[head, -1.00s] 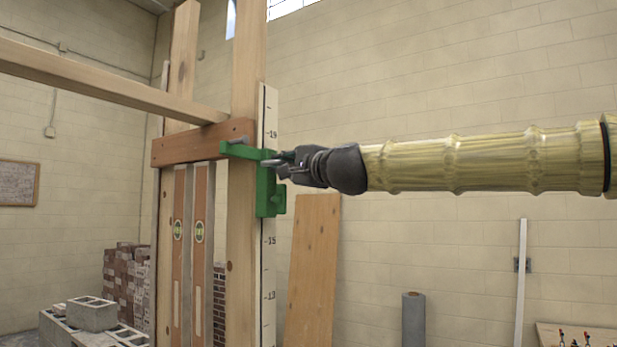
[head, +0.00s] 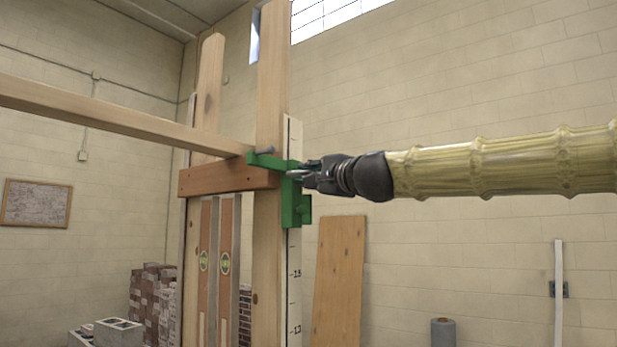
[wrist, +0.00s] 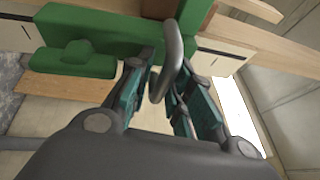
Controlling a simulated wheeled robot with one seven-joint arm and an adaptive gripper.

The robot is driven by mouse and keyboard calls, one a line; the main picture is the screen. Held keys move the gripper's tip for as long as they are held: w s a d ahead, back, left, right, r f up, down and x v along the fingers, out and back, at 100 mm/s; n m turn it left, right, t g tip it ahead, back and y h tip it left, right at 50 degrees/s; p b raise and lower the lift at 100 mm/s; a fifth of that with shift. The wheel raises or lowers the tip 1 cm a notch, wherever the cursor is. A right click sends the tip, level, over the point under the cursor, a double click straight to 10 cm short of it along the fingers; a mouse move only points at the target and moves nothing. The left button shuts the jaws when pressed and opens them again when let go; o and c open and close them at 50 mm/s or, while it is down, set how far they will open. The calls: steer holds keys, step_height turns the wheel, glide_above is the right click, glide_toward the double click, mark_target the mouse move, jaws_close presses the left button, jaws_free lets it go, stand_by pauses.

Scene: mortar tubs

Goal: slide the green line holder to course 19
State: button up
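The green line holder (head: 291,205) sits on the upright wooden pole (head: 268,235), beside the white course scale (head: 294,255). Its top arm reaches left across the pole. Marks 15 and 13 show below the holder; the 19 label is not visible, and the holder and my gripper cover that stretch. My gripper (head: 301,169) comes in from the right at the holder's upper part. In the wrist view, the fingers (wrist: 160,80) close around a grey curved bar next to the green holder (wrist: 75,62); the exact contact is partly hidden.
A long wooden beam (head: 110,115) runs in from the left to a crosspiece (head: 225,178) by the pole. Two levels (head: 214,265) stand left of the pole. A leaning board (head: 340,280) and a grey roll (head: 443,332) stand to the right. Space around my arm is clear.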

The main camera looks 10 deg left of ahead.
steer(key=v, duration=1.2)
steer(key=shift+d, duration=0.1)
